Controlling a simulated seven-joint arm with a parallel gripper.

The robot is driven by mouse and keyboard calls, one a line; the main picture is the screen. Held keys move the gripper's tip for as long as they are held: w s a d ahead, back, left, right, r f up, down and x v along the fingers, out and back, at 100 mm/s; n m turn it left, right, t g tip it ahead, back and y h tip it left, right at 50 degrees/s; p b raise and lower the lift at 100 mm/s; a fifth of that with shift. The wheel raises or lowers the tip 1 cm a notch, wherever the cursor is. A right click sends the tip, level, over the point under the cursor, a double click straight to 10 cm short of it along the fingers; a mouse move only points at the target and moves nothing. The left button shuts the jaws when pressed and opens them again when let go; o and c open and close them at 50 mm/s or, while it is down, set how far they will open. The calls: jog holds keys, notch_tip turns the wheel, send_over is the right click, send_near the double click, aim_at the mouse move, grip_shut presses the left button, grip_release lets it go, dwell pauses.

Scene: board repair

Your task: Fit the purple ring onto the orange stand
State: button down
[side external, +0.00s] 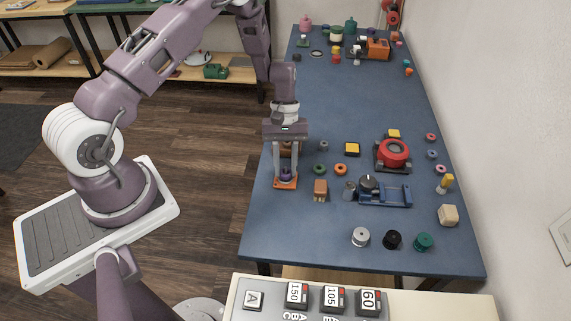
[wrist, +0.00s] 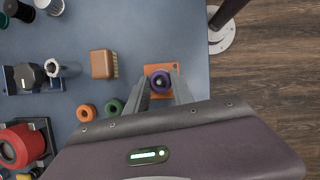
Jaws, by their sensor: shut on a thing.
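The purple ring (side external: 286,174) is between the fingertips of my gripper (wrist: 161,82), which is shut on it. The ring also shows in the wrist view (wrist: 160,76), over the orange stand's base, with a pale spot in its hole that may be the post's top. The orange stand (side external: 286,185) sits near the table's left edge; its square orange base also shows in the wrist view (wrist: 174,67). The ring appears lined up over the stand. The fingers hide part of both, and I cannot tell whether the ring rests fully on the base.
A brown block with pins (side external: 320,188) stands close to the right of the stand. A green ring (side external: 320,169) and an orange ring (side external: 340,169) lie nearby. A blue fixture (side external: 384,194) and a red round part on a dark base (side external: 393,153) stand farther right. The far-middle table is clear.

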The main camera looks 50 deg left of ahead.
jog(key=shift+f, duration=0.3)
jog(key=c, duration=1.4)
grip_release()
jog(key=shift+o, duration=0.2)
jog(key=v, duration=1.1)
